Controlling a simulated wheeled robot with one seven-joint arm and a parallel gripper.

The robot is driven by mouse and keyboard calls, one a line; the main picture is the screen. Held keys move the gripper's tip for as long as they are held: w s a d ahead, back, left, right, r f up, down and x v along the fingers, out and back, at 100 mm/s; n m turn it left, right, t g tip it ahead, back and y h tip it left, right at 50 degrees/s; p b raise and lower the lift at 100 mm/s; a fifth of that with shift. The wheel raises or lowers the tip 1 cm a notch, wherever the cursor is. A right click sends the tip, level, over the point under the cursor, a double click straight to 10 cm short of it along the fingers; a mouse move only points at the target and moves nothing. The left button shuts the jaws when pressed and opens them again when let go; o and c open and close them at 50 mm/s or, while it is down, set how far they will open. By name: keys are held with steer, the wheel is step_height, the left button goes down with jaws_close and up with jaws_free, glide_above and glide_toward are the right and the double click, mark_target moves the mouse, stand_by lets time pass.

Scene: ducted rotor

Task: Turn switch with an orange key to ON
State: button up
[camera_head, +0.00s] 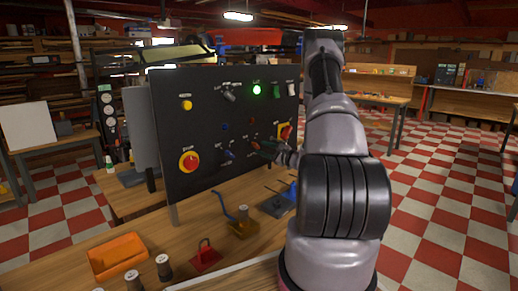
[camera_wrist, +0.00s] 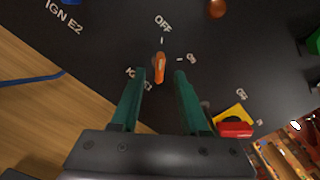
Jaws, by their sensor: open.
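The switch with an orange key (camera_wrist: 160,66) is on the dark panel in the wrist view. The key's long side lines up with the mark under the OFF label; the ON label is to its right. My gripper (camera_wrist: 161,76) is open, with one green finger on each side of the key. I cannot tell whether either finger touches it. In the head view my gripper (camera_head: 263,147) is at the lower right part of the black panel (camera_head: 207,112), and the key cannot be made out there.
A red stop knob (camera_head: 188,161) and a lit green lamp (camera_head: 256,90) are on the panel. An orange tray (camera_head: 117,254) and small items stand on the bench in front.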

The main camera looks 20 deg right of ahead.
mark_target(255, 146)
steer(key=shift+x, duration=1.4)
jaws_close()
